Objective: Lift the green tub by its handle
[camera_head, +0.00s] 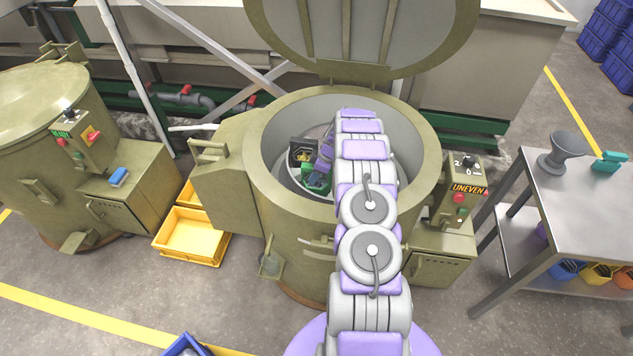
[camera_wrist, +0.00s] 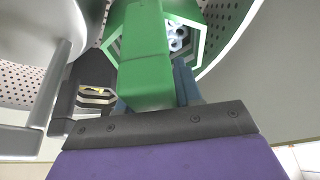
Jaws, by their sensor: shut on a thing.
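The green tub (camera_head: 316,181) is inside the open round machine, at the left of its drum, partly covered by my arm in the head view. In the wrist view its wide green handle (camera_wrist: 147,55) runs toward me, and the hexagonal tub (camera_wrist: 196,38) behind it holds pale blue-white ring-like parts. My gripper (camera_head: 324,165) reaches down into the drum at the tub. In the wrist view my gripper (camera_wrist: 157,95) is shut on the handle. The fingertips are mostly hidden behind the handle. I cannot tell whether the tub touches the drum floor.
A black tub (camera_head: 302,149) with yellow contents sits close beside the green one. The perforated basket (camera_wrist: 94,22) and drum wall (camera_head: 414,158) surround them. A grey centre post (camera_wrist: 40,45) stands close at left. The raised lid (camera_head: 362,35) is behind; a steel table (camera_head: 580,190) is right.

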